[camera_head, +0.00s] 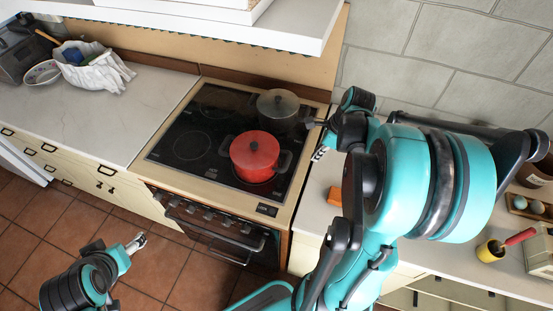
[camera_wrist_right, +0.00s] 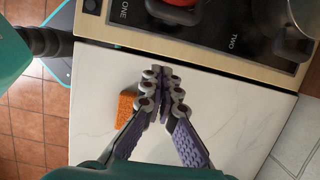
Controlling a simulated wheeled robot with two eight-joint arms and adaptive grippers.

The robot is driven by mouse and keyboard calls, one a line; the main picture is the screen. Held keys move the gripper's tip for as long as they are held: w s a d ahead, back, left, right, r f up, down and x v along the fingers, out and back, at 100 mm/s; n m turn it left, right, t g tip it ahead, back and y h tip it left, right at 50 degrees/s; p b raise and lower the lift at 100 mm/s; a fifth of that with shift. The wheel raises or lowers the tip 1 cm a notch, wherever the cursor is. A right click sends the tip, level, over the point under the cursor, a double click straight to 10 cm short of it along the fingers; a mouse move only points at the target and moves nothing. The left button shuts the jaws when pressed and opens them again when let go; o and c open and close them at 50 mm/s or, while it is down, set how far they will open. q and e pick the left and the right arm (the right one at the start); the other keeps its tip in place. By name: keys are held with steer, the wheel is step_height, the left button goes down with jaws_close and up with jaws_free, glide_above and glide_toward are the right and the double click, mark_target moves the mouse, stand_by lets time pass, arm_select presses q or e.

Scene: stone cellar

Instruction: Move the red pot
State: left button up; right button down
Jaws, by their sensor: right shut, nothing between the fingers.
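The red pot (camera_head: 250,160) with its lid on stands on the front right part of the black stove top (camera_head: 185,142). Only a sliver of the red pot (camera_wrist_right: 182,2) shows at the top edge of the right wrist view. My right gripper (camera_head: 319,152) is to the right of the pot, over the counter beside the stove, apart from the pot. In the right wrist view my right gripper (camera_wrist_right: 163,78) has its fingertips together with nothing between them. My left gripper (camera_head: 138,243) is low over the floor in front of the cabinets, away from the pot; its finger opening is too small to judge.
A grey lidded pot (camera_head: 277,106) stands behind the red pot. An orange sponge (camera_head: 335,196) lies on the right counter, near my right gripper. A white shelf (camera_head: 200,22) overhangs the stove's back. A bag (camera_head: 95,72) and bowl (camera_head: 42,73) sit on the left counter.

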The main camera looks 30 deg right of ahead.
steer(key=b+x, duration=0.3)
steer(key=x, duration=0.7)
steer(key=shift+w, duration=0.1)
steer(key=shift+w+a+f, duration=0.1)
steer(key=shift+w+a, duration=0.95)
steer(key=shift+w, duration=0.15)
steer(key=shift+w+a, duration=0.25)
steer(key=shift+w, duration=0.15)
steer(key=w+a+b, duration=0.1)
steer(key=w+a, duration=0.5)
steer(key=w, duration=0.1)
steer(key=w+a, duration=0.6)
steer(key=w, duration=0.1)
steer(key=w+a+b, duration=0.1)
steer(key=w+a, duration=0.5)
steer(key=w, duration=0.2)
steer(key=shift+b, duration=0.35)
